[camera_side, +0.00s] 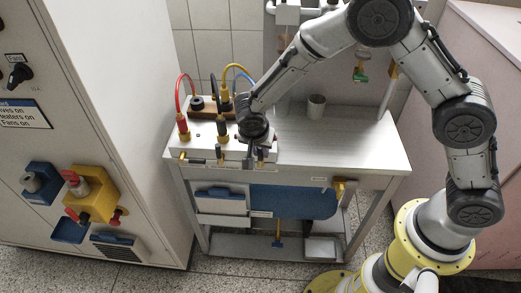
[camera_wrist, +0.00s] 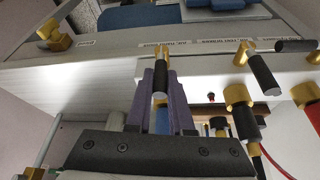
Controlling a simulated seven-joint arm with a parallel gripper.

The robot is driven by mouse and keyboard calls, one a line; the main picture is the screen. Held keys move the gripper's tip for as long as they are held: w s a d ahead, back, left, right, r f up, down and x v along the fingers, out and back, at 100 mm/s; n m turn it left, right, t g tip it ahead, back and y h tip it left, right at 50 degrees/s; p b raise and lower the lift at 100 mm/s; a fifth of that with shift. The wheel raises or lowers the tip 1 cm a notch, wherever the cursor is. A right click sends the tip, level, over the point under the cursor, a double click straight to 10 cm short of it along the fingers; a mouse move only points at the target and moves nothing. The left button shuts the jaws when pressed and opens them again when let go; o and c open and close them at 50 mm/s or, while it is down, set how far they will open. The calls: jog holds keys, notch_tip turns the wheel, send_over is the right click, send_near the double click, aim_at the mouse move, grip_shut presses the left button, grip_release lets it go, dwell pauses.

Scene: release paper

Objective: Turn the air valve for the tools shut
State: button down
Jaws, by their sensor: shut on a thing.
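My gripper (camera_wrist: 159,92) has purple fingers, closed around a black valve handle (camera_wrist: 160,80) with a brass end, on the front of the white manifold block. A small label (camera_wrist: 155,46) sits by this valve; I cannot read it surely. In the side view my gripper (camera_side: 260,152) is at the right end of the manifold (camera_side: 205,148), and the held handle is mostly hidden. Further black-handled brass valves (camera_wrist: 262,75) stand to the right in the wrist view, apart from my fingers.
Red, black, yellow and blue hoses rise from the manifold; the red hose (camera_side: 180,90) is leftmost. A brass valve (camera_side: 340,188) sits on the bench front. A cabinet (camera_side: 120,120) stands left.

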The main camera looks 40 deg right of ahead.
jog(key=shift+s+d, duration=0.1)
dwell(0.8)
jog(key=shift+s+d+f+m+t+y, duration=0.1)
jog(key=shift+s+d+m+t+y, duration=0.25)
jog(key=shift+t+y, duration=0.5)
jog(key=shift+s+d+f+m+t+y, duration=0.15)
jog(key=shift+s+d+t+y, duration=0.3)
jog(key=shift+t+y, duration=0.4)
jog(key=shift+s+d+f+t, duration=0.1)
jog(key=shift+d+t, duration=0.05)
jog(key=shift+t, duration=0.25)
jog(key=c, duration=0.8)
grip_release()
jog(key=shift+s, duration=0.1)
jog(key=v, duration=1.3)
jog(key=shift+s+d+r, duration=0.2)
jog(key=shift+r, duration=0.1)
